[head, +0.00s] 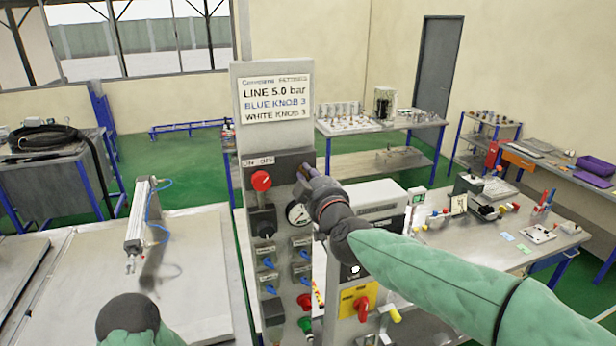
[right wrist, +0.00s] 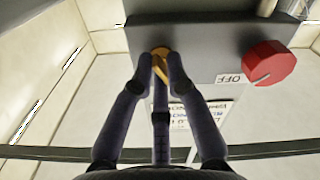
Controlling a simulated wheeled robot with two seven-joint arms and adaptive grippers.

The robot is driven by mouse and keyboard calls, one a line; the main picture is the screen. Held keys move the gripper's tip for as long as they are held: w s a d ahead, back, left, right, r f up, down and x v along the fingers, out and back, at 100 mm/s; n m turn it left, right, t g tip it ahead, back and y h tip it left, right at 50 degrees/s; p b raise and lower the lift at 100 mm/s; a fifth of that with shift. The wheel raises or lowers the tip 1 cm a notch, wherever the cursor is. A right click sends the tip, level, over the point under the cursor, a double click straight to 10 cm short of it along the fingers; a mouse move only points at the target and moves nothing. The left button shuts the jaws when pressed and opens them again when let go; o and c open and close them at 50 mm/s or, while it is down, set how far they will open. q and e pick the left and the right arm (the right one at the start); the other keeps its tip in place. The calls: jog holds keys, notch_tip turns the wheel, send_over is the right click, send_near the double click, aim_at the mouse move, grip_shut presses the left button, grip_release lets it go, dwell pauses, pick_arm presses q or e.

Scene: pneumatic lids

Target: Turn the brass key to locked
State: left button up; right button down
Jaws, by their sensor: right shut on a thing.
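The brass key (right wrist: 160,62) shows in the right wrist view on the grey face of the control panel (right wrist: 210,38), between my fingertips. My right gripper (right wrist: 160,72) is shut on it. In the head view my right gripper (head: 305,173) reaches the upper right of the control panel (head: 273,163), above the pressure gauge (head: 297,213). The key is hidden there behind my fingers. I cannot tell its exact angle. Only a dark joint and green sleeve of my left arm show at bottom left; my left gripper is not in view.
The panel's red knob (head: 261,181), also in the right wrist view (right wrist: 268,62), sits beside the key near the OFF label. Below are a black knob (head: 263,222) and several blue knobs. A sign (head: 275,99) is above. A pneumatic cylinder (head: 134,222) stands left; a cluttered bench (head: 480,245) is right.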

jog(key=shift+f+m+b, duration=0.2)
jog(key=shift+m+b, duration=1.6)
jog(key=shift+m, duration=5.5)
jog(key=c, duration=1.3)
grip_release()
jog(key=shift+w, duration=0.1)
jog(key=v, duration=1.2)
